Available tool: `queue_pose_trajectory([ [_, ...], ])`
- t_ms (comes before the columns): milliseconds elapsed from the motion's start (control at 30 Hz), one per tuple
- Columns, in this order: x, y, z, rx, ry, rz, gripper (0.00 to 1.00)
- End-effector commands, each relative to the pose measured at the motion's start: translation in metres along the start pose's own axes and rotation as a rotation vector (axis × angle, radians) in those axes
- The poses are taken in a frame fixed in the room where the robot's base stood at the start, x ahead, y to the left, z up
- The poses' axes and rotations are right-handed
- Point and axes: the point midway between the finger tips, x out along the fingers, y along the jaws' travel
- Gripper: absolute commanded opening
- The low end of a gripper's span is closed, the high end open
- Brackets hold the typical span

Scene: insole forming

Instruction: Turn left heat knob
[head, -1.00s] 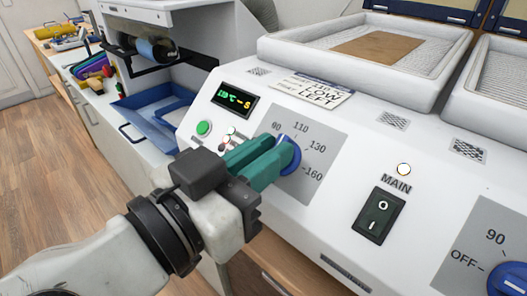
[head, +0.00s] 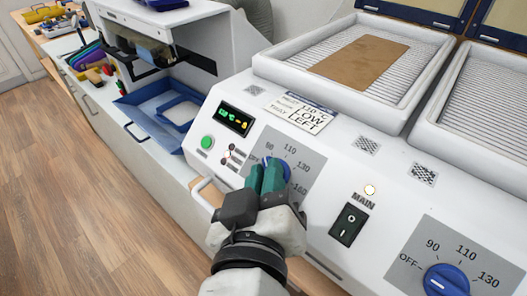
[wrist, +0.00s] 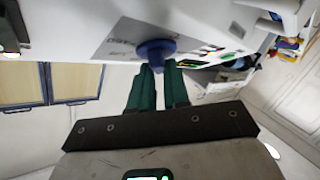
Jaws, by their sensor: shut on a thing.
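The left heat knob (head: 284,167) is a blue dial on a grey scale plate marked 90 to 160 on the white machine's front panel. My gripper (head: 268,175) has green fingers, closed on the knob and covering much of its face. In the wrist view the knob (wrist: 155,52) shows at the tips of the two fingers (wrist: 158,68). The knob's pointer is hidden, so its setting cannot be read. A small display (head: 234,119) with green and yellow characters sits left of the scale.
A second blue knob (head: 446,281) is at the lower right. The main rocker switch (head: 348,224) and a green button (head: 207,142) are on the same panel. A note (head: 302,115) reads 110 °C, low, left. A heating tray (head: 416,79) holds a brown sheet (head: 358,62).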

Motion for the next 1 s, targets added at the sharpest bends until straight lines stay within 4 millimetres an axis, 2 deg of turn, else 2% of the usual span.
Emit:
queue_pose_trajectory([
  [67, -0.0018, 0.007, -0.0073, -0.052, -0.005, -0.056, 0.0],
  [500, -0.0004, 0.0098, -0.0066, -0.314, -0.003, -0.354, 0.0],
  [1000, 0.0022, 0.0078, -0.0031, -0.484, 0.001, -0.542, 0.0],
])
